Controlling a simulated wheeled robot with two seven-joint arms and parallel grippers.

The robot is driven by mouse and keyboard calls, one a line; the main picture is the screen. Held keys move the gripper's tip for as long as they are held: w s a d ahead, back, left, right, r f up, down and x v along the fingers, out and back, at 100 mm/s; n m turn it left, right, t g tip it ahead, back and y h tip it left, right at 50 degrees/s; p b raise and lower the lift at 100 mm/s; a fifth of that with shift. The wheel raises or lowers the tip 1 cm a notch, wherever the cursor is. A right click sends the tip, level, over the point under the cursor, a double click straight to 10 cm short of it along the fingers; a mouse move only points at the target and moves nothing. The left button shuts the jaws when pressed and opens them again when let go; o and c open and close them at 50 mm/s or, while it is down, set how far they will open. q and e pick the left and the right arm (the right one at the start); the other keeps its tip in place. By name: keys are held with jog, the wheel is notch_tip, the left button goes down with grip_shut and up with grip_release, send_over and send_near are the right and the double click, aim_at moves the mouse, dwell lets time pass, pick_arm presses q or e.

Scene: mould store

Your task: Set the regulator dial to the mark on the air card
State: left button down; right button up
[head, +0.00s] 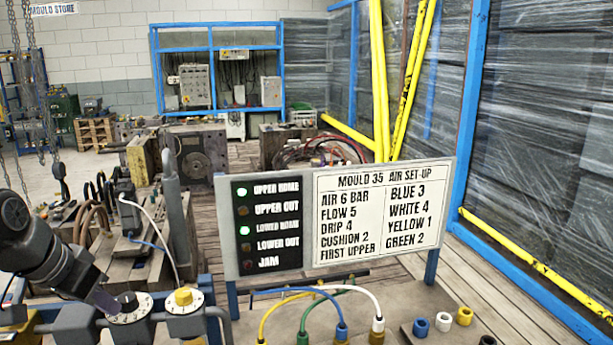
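The air card (380,215) stands upright on a board in the middle; it reads AIR 6 BAR, FLOW 5, DRIP 4, CUSHION 2. At the lower left are two round white dials on blue-grey bodies: one with a black knob (128,300), one with a yellow knob (184,297). No label tells me which is the regulator dial, and their numbers are too small to read. My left gripper (106,301) reaches down from the left to the black-knobbed dial, its tip at or just beside the knob. I cannot tell contact or finger opening. My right gripper is not in view.
A lamp panel (267,228) adjoins the card, with UPPER HOME and LOWER HOME lit green. Blue, yellow, green and white hoses (372,296) rise in front of it. Several coloured ring fittings (443,322) sit at lower right. A thin white cable hangs behind the dials.

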pick_arm(q)
jog(key=shift+w+a, duration=0.15)
jog(key=shift+a, duration=0.25)
jog(key=shift+s+a, duration=0.15)
jog(key=shift+s, duration=0.15)
dwell(0.5)
notch_tip(320, 180, up, 6)
jog(key=p, duration=0.4)
jog(key=shift+p, duration=0.35)
